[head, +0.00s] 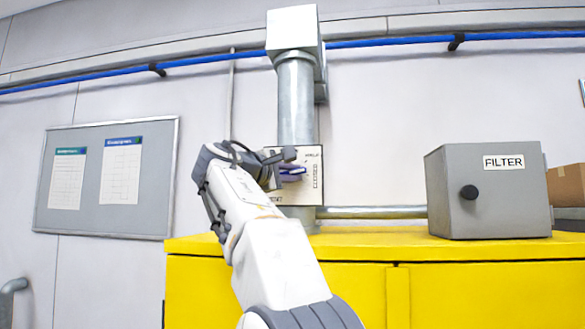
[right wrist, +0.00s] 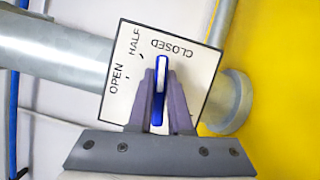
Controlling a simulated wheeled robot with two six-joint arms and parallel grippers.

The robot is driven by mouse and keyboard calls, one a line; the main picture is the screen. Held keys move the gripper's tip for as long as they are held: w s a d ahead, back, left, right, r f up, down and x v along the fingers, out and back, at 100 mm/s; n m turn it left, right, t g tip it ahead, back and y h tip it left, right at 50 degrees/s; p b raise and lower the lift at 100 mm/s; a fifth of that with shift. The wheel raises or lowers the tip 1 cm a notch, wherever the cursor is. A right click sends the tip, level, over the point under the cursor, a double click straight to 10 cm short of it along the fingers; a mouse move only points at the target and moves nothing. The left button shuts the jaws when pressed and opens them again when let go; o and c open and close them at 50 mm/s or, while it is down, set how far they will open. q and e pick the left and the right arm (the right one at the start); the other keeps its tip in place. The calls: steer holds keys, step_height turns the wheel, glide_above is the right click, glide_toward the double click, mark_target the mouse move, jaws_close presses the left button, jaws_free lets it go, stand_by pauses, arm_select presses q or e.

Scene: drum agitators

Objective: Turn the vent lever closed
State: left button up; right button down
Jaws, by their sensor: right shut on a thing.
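The vent lever is a blue handle (right wrist: 160,88) on a square white plate (right wrist: 190,72) marked OPEN, HALF and CLOSED, fixed to a grey vertical duct (head: 297,100). My right gripper (right wrist: 160,92) is shut on the lever, one finger on each side. In the right wrist view the lever's far end lies just below the word CLOSED, away from OPEN. In the head view my right gripper (head: 291,164) covers much of the plate, and the blue lever (head: 292,171) shows between the fingers, roughly level. The lever's pivot is hidden. My left gripper is not in view.
A yellow cabinet (head: 350,243) stands below the duct. A grey FILTER box (head: 490,195) with a black knob sits on its right side, with a cardboard box (head: 567,185) beyond. A horizontal pipe (head: 375,212) runs beside the duct. A notice board (head: 108,212) hangs at left.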

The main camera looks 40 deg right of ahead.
steer(key=shift+f+m+y+p, duration=0.1)
steer(key=shift+m+y+p, duration=0.3)
steer(key=shift+m, duration=0.7)
steer(key=c, duration=0.8)
jaws_free()
steer(key=shift+c, duration=0.2)
steer(key=shift+a, duration=0.1)
steer(key=b+v, duration=0.2)
steer(key=v, duration=0.8)
steer(key=shift+a+b, duration=0.15)
steer(key=shift+b, duration=0.15)
